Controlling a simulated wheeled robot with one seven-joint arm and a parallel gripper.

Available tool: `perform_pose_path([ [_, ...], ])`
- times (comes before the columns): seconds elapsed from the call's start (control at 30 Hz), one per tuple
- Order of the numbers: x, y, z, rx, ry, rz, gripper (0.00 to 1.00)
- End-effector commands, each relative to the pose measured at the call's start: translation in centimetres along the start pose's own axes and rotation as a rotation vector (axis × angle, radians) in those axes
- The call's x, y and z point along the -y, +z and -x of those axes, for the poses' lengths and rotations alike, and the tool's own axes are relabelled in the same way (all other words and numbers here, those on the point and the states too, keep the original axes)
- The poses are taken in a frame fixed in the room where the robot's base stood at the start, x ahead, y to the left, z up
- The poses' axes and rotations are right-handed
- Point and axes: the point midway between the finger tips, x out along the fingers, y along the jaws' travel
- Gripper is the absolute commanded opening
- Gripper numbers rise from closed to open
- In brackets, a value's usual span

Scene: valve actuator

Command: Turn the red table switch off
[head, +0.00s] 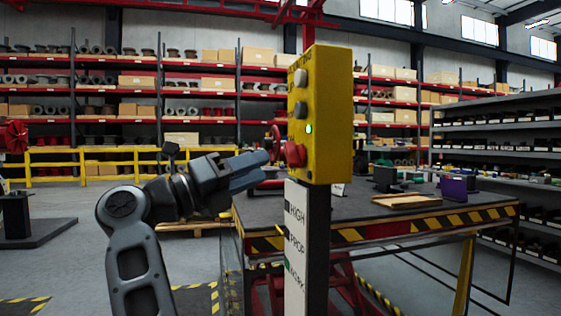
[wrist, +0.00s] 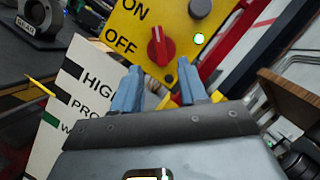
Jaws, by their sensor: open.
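A yellow control box (head: 328,115) stands on a dark post in the head view. Its red rotary switch (head: 295,153) sits low on the face turned toward my gripper. In the wrist view the red switch (wrist: 161,47) has a raised grip standing roughly upright in the picture, beside the printed words ON and OFF. A green light (wrist: 199,38) glows beside it. My gripper (head: 264,167) is just left of the switch, pointing at it. In the wrist view my gripper (wrist: 160,72) has its two blue fingers apart, with the switch beyond the gap. No contact shows.
A work table (head: 430,207) with striped edges stands behind the post, holding a wooden tray (head: 405,201) and a purple block (head: 455,188). A white label board (head: 296,245) hangs below the box. Yellow railings and shelves line the back. Open floor lies at left.

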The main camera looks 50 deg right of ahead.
Motion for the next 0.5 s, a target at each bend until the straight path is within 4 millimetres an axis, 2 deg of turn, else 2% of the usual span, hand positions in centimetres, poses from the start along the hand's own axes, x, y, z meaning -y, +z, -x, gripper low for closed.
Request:
perform_pose_path([
  [0.1, 0.1, 0.0, -2.0, -0.002, -0.004, -0.001, 0.43],
  [0.3, 0.1, 0.0, -4.9, -0.001, -0.004, 0.001, 0.43],
  [0.5, 0.1, 0.0, -6.2, 0.002, -0.003, -0.001, 0.43],
])
